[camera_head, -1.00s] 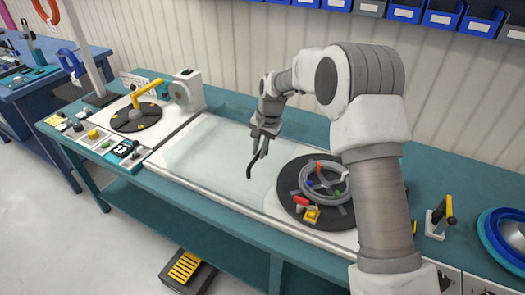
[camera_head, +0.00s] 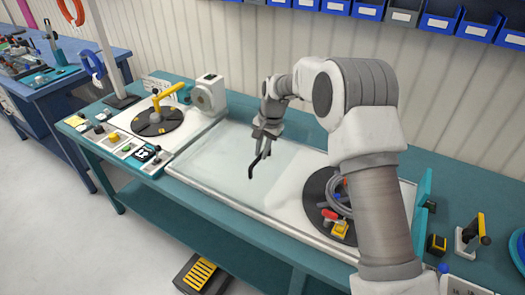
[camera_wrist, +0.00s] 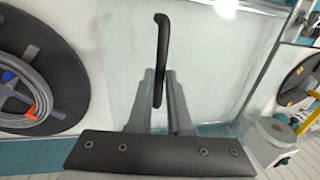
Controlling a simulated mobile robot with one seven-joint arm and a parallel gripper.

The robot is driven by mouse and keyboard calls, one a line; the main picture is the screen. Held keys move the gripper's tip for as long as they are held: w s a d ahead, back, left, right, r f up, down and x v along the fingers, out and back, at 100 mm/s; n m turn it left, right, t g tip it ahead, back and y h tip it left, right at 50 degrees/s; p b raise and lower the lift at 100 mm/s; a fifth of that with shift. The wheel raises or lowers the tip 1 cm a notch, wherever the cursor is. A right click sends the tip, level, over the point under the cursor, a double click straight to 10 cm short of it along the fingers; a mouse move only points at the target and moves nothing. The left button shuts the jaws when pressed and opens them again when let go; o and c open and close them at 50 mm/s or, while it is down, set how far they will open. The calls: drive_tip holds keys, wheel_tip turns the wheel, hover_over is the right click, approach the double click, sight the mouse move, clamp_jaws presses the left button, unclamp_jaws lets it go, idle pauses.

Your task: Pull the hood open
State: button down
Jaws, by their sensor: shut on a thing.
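The hood is a clear, glass-like panel (camera_head: 215,160) over the middle of the white bench-top machine. Its black curved handle (camera_head: 258,163) sticks up and also shows in the wrist view (camera_wrist: 161,45). My gripper (camera_head: 262,143) is shut on the handle, with a grey finger on each side of it in the wrist view (camera_wrist: 162,100). The reel platform (camera_head: 316,190), a dark disc with a grey cable coil, lies right of the handle, partly hidden by my arm.
A dark disc with a yellow crank (camera_head: 157,123) and a control panel (camera_head: 128,147) are on the left. A lever stand (camera_head: 468,238) stands at the right. A yellow-and-black pedal (camera_head: 197,275) is on the floor. Blue bins (camera_head: 425,15) line the wall.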

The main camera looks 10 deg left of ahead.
drive_tip(key=c, duration=0.8)
unclamp_jaws()
drive_tip(key=shift+c, duration=0.2)
drive_tip(key=s+d+r, duration=0.1)
drive_tip(key=d+r, duration=0.2)
drive_tip(key=r, duration=1.4)
drive_tip(key=shift+s+d, duration=0.15)
drive_tip(key=shift+r, duration=0.2)
drive_tip(key=s+d+r+n+t+h, duration=0.1)
drive_tip(key=s+d+r, duration=0.45)
drive_tip(key=s, duration=0.25)
drive_tip(key=s+d+r+n+t, duration=0.1)
drive_tip(key=s+d+r+t, duration=0.1)
drive_tip(key=s+d+r, duration=0.45)
drive_tip(key=s+d+f+n+t, duration=0.1)
drive_tip(key=s+d+f, duration=0.2)
drive_tip(key=s, duration=0.7)
drive_tip(key=s+d+f+n+h, duration=0.1)
drive_tip(key=s+d+f, duration=0.3)
drive_tip(key=s, duration=0.5)
drive_tip(key=shift+s+d+f+t, duration=0.25)
drive_tip(key=shift+s+d+t, duration=0.15)
drive_tip(key=shift+d, duration=0.25)
